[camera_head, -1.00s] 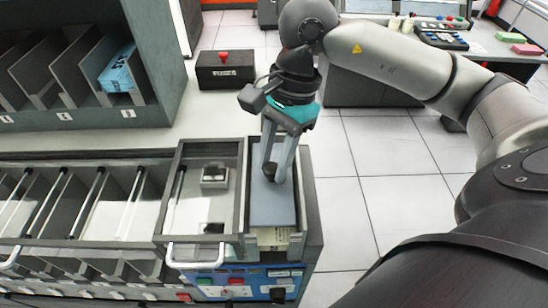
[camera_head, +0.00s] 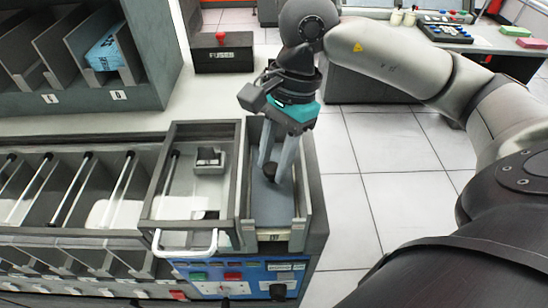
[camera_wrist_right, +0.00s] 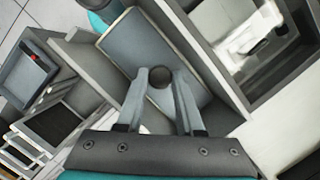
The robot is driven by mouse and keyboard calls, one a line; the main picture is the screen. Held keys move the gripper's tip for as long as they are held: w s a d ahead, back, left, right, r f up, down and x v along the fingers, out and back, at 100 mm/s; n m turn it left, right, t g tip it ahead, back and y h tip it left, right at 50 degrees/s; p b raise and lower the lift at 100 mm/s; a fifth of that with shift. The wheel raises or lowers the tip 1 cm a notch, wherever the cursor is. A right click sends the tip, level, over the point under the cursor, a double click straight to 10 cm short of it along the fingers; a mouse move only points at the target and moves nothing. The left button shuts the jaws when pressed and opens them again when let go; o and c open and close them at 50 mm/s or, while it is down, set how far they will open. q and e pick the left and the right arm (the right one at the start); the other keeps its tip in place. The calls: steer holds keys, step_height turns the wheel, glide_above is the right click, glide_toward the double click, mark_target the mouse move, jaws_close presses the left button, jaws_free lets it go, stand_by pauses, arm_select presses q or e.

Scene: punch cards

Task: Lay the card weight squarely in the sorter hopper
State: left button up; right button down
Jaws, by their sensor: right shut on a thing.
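The card weight (camera_head: 270,205) is a flat blue-grey plate with a round dark knob. It is inside the sorter hopper (camera_head: 304,193), the narrow open-topped bay at the machine's right end. Its long edges run roughly along the hopper walls. My right gripper (camera_head: 272,172) points down into the hopper, with its fingers shut on the knob. The right wrist view shows the knob (camera_wrist_right: 160,76) between the two fingertips and the plate (camera_wrist_right: 133,42) beneath. I cannot tell whether the plate rests fully on the cards (camera_head: 272,236), whose edge shows at the hopper's front. My left gripper is not in view.
A framed bay (camera_head: 185,180) with a white handle adjoins the hopper on the left. Card pockets (camera_head: 60,190) continue further left. A black fuse box (camera_head: 222,52) stands behind. Control buttons (camera_head: 235,277) are below the hopper. Open floor lies to the right.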

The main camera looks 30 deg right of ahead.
steer(key=shift+c, duration=2.3)
jaws_free()
steer(key=shift+r, duration=0.1)
steer(key=p+v, duration=0.2)
steer(key=v, duration=1.3)
